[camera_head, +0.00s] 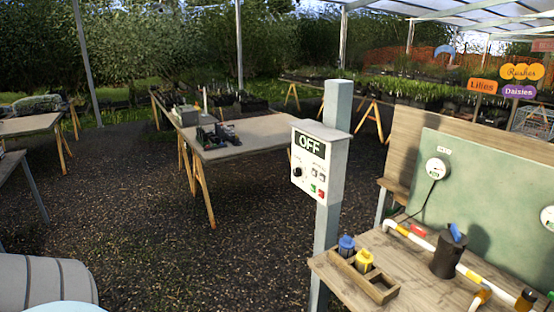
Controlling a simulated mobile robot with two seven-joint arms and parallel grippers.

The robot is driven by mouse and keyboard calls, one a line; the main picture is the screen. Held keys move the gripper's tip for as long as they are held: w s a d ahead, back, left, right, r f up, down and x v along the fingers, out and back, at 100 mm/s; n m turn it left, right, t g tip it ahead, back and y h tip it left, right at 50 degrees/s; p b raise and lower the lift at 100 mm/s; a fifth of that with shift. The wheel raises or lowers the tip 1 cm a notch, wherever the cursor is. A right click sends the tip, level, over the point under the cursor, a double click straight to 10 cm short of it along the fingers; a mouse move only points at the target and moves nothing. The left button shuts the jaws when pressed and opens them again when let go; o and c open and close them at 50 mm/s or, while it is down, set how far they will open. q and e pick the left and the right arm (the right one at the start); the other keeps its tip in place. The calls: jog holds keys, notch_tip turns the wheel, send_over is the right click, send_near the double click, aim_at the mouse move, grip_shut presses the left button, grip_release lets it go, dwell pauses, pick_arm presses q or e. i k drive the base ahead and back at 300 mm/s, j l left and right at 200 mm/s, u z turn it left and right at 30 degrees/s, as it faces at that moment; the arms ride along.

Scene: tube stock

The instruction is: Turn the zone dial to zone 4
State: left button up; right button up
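A white control box (332,157) is fixed to a grey post (337,99) right of the middle. Its dark display (308,145) reads OFF in white letters. A round black dial (297,172) sits at the lower left of its front face. Its markings and pointer are too small to read, so I cannot tell the zone. Small green and red buttons (317,191) and pale switches (318,172) are to the right of the dial. Neither of my grippers is in view, and nothing touches the box or the dial.
A wooden bench (336,283) right of the post holds a wooden caddy (377,293) with blue and yellow fittings, a white pipe and a dark cylinder (446,257). A green board (470,190) with round gauges stands behind. Open gravel lies left of the post.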

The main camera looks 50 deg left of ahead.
aim_at(297, 172)
jog(key=u, duration=1.65)
